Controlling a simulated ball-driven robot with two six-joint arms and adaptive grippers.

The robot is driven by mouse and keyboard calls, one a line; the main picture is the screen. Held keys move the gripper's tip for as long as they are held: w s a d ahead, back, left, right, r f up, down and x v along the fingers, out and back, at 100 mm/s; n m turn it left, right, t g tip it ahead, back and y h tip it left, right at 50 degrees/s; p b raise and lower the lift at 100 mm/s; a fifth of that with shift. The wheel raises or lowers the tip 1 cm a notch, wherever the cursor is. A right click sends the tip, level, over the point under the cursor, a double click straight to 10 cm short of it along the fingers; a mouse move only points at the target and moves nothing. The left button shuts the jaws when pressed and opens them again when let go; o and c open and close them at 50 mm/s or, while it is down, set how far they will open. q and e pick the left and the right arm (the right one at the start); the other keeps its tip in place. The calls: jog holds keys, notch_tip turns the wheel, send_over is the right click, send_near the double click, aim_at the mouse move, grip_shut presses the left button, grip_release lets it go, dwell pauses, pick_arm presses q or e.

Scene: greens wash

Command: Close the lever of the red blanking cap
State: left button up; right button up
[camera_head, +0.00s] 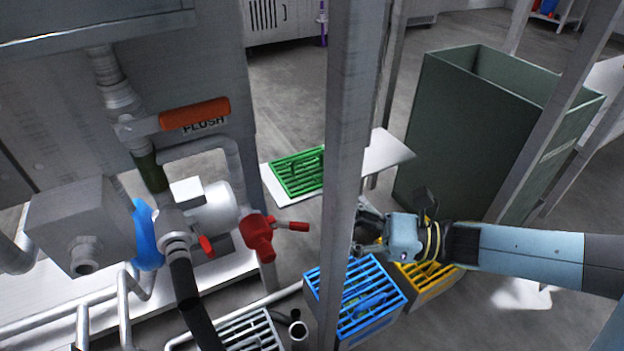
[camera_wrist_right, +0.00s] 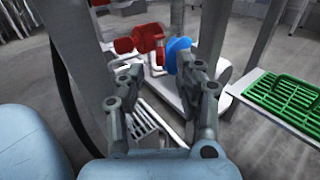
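The red blanking cap (camera_head: 258,235) is on the end of the pale fitting, left of the steel post in the head view. Its red lever (camera_head: 292,226) sticks out to the right, away from the cap body. My right gripper (camera_head: 368,232) is right of the lever and apart from it, partly hidden by the post. In the right wrist view the gripper (camera_wrist_right: 160,72) has its fingers spread with nothing between them. The red cap (camera_wrist_right: 150,38) is beyond the fingertips there; its lever is hard to make out. My left gripper is out of view.
A steel post (camera_head: 349,120) stands between cap and right gripper in the head view. A second red lever (camera_head: 206,246) sits left of the cap. Blue (camera_head: 352,295), yellow (camera_head: 432,284) and green (camera_head: 290,175) crates are nearby. A dark green bin (camera_head: 470,130) stands behind.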

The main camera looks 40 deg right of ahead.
jog(key=v, duration=0.6)
jog(key=shift+s+d, duration=0.2)
jog(key=shift+s, duration=0.1)
